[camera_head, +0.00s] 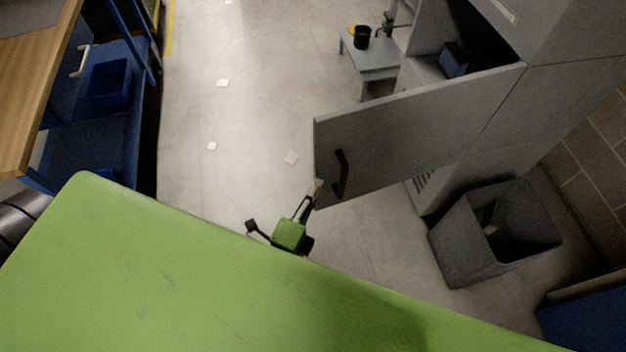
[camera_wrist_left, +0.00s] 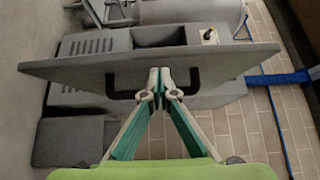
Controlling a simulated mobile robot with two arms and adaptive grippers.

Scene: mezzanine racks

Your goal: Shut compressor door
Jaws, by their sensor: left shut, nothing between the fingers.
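The compressor door (camera_head: 400,135) is a flat grey panel standing wide open from the grey cabinet (camera_head: 575,45), with a black handle (camera_head: 341,172) near its free edge. My left gripper (camera_head: 317,186) is at that free edge, close to the handle. In the left wrist view, the door (camera_wrist_left: 80,67) spans the picture and its handle (camera_wrist_left: 122,94) passes behind the fingertips of my left gripper (camera_wrist_left: 160,80). The fingers are together and empty. I cannot tell whether they touch the door. My right gripper is not in view.
A grey open bin (camera_head: 460,248) stands below the cabinet. A small grey table (camera_head: 375,63) with a black cup (camera_head: 362,37) stands beyond the door. A blue workbench with a wooden top (camera_head: 35,85) is at the left. The floor between is clear apart from flat white pieces.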

